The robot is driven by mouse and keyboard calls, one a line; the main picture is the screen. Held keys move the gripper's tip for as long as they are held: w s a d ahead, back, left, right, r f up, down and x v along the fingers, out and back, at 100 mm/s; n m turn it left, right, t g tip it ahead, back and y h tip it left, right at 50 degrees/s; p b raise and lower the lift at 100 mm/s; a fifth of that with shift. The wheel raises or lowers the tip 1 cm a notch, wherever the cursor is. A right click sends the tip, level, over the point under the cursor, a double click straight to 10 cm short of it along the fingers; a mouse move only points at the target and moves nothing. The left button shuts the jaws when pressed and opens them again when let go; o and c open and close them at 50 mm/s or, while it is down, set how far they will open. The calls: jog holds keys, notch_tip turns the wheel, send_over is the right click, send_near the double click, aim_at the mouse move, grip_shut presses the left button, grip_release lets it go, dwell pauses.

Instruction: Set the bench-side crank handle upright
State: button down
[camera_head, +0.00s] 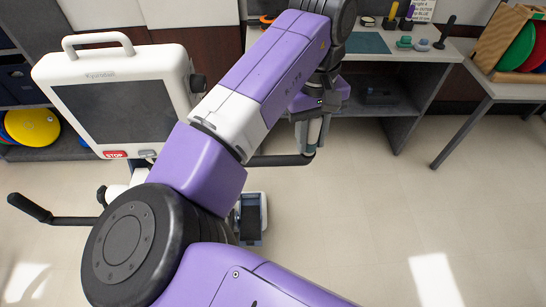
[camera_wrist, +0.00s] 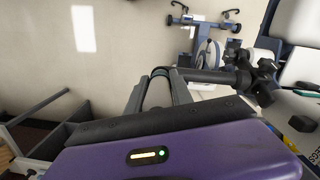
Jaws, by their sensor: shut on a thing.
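The bench-side crank handle (camera_head: 278,160) is a dark bar on the right of the white exercise machine. It lies roughly level in the head view, its outer end at my gripper (camera_head: 308,146). In the wrist view my gripper (camera_wrist: 161,77) has its two grey fingers closed around the outer end of the dark handle (camera_wrist: 212,76). The handle runs right from the fingers to a black clamp joint (camera_wrist: 264,80). My arm hides part of the handle's mount in the head view.
The machine's console (camera_head: 115,100) stands left of my arm. Another dark handle (camera_head: 30,208) sticks out at the far left. A grey bench (camera_head: 400,85) with small items stands behind my gripper, and a side table (camera_head: 505,88) is at right. The floor at right is clear.

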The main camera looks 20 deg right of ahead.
jog(key=shift+w+r+p, duration=0.15)
jog(key=shift+w+p, duration=0.05)
jog(key=shift+p, duration=0.45)
jog(key=c, duration=1)
grip_release()
jog(key=shift+c, duration=0.2)
jog(key=shift+w+r+b, duration=0.2)
jog(key=shift+r+b, duration=0.15)
jog(key=shift+r, duration=1.55)
jog(key=shift+w+r+b, duration=0.2)
jog(key=shift+r+b, duration=0.1)
jog(key=shift+r, duration=1.55)
